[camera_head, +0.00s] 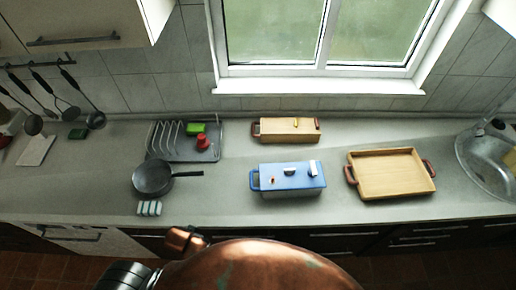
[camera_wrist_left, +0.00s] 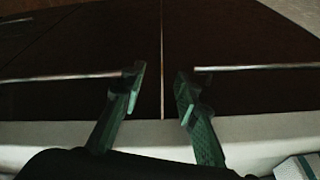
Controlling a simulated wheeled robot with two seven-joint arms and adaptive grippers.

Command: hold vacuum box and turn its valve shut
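A blue box (camera_head: 290,179) stands on the counter near its front edge, in the middle of the head view. It has a handle (camera_head: 254,180) at its left end. On its pale top are a small orange-red spot, a dark-and-white knob (camera_head: 290,171) and a white upright piece (camera_head: 313,168). Which of these is the valve is too small to tell. In the left wrist view my left gripper (camera_wrist_left: 161,88) is open and empty, with its green fingers apart in front of dark cabinet doors. It is away from the box. My right gripper is in neither view.
A wooden box (camera_head: 286,131) stands behind the blue box. A wooden tray (camera_head: 391,174) lies to its right, and a sink (camera_head: 488,160) beyond. A dark pan (camera_head: 152,178), a dish rack (camera_head: 184,153) and a pale striped block (camera_head: 149,208) are to the left.

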